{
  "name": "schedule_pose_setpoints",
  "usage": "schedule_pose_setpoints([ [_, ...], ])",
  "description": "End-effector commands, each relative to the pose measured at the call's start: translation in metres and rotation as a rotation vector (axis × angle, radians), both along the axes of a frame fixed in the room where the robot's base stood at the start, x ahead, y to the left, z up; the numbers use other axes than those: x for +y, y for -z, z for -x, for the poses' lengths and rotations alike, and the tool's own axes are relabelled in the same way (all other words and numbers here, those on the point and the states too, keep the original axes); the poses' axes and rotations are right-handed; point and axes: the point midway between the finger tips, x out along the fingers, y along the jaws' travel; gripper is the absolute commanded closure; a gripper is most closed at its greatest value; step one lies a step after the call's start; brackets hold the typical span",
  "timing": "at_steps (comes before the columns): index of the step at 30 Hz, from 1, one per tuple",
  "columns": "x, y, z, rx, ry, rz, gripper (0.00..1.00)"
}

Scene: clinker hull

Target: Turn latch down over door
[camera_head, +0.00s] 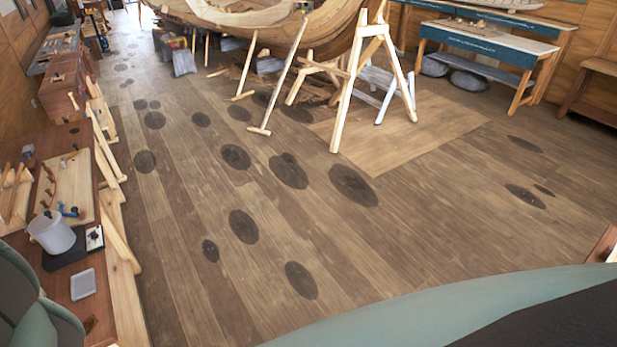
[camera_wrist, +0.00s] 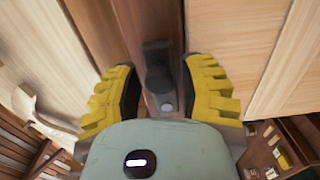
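In the wrist view a small dark latch (camera_wrist: 158,68) sits on a narrow brown wooden post between two pale wood panels, which look like doors. It lies lengthwise along the post. A small pale round spot shows just below it. My gripper (camera_wrist: 160,72) has two yellow ribbed fingers, spread apart. The latch lies between them in the picture, with gaps on both sides, and nothing is held. I cannot tell how far the fingertips are from the post. The latch, doors and gripper do not show in the head view.
The head view shows a workbench (camera_head: 95,318) along the left with a white cup (camera_head: 52,233) on it. A wooden hull (camera_head: 270,18) and a pale trestle (camera_head: 343,105) stand at the back. The plank floor (camera_head: 200,170) between is clear.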

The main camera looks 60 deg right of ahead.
Motion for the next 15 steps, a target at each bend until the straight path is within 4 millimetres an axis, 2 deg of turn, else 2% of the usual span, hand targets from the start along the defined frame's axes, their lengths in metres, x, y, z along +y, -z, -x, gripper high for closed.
schedule_pose_setpoints([
  [1, 0.0001, 0.0, 0.0002, 0.0, 0.0, 0.0, 0.66],
  [11, 0.0, -0.0001, -0.0001, 0.0, 0.0, 0.0, 1.0],
  [15, -0.0002, -0.0001, -0.0001, 0.0, 0.0, 0.0, 1.0],
])
